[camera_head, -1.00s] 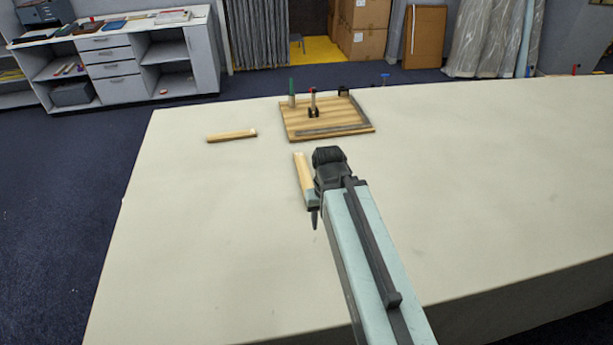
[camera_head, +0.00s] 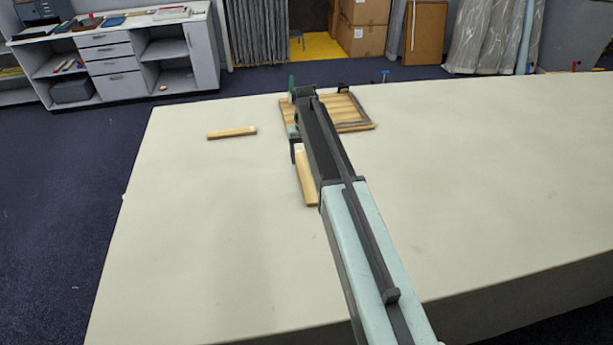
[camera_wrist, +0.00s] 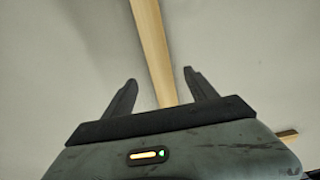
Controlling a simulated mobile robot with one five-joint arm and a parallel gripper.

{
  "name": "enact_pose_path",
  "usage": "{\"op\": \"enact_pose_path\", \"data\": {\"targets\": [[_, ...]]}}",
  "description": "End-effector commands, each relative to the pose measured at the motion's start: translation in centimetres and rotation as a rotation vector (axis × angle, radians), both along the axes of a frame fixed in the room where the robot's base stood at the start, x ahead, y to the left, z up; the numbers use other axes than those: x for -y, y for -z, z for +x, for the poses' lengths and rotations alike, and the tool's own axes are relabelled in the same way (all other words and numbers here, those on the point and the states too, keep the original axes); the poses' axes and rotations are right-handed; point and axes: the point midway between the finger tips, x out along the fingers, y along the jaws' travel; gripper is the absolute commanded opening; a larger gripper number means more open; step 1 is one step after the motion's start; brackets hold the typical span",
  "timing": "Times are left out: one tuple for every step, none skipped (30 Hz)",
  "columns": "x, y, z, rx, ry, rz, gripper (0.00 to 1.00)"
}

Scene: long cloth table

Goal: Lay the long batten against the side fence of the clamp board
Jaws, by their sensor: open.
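The long batten (camera_head: 307,184) is a pale wood strip lying on the table just in front of the clamp board, partly hidden by my arm. In the wrist view the batten (camera_wrist: 152,45) runs from the top edge down between my two open fingers. My gripper (camera_wrist: 160,77) is open, with a finger on each side of the strip and no visible grip on it. In the head view my gripper (camera_head: 294,151) hangs by the batten's far end.
A second wood batten (camera_head: 232,132) lies on the cloth table (camera_head: 190,220) left of the board. A wood end also shows low at the right in the wrist view (camera_wrist: 288,135). The table is clear to the right and at the near left.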

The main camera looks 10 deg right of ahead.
Motion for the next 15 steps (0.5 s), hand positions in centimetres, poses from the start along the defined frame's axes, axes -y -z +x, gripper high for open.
{"op": "enact_pose_path", "data": {"targets": [[0.0, 1.0, 0.0, 0.000, 0.000, 0.000, 0.66], [0.0, 1.5, 0.0, 0.000, 0.000, 0.000, 0.66], [0.1, 2.0, 0.0, 0.000, 0.001, 0.000, 0.66], [0.1, 2.4, -0.1, 0.000, 0.001, 0.000, 0.66], [0.1, 2.6, -0.1, 0.000, 0.001, 0.000, 0.66], [0.1, 2.7, -0.1, 0.000, 0.001, 0.000, 0.66], [0.1, 2.6, -0.1, 0.000, 0.001, 0.000, 0.66], [0.1, 2.5, -0.1, 0.000, 0.001, 0.000, 0.66], [0.1, 2.5, -0.1, 0.000, 0.001, 0.000, 0.66], [0.1, 2.7, -0.1, 0.000, 0.001, 0.000, 0.66], [0.1, 2.9, -0.1, 0.000, 0.001, 0.000, 0.66], [0.1, 3.4, -0.1, 0.000, 0.001, 0.000, 0.66], [0.1, 3.9, -0.1, 0.000, 0.001, 0.000, 0.66], [0.2, 4.3, -0.2, 0.000, 0.001, 0.000, 0.66], [0.2, 5.1, -0.2, 0.000, 0.001, 0.000, 0.66]]}}
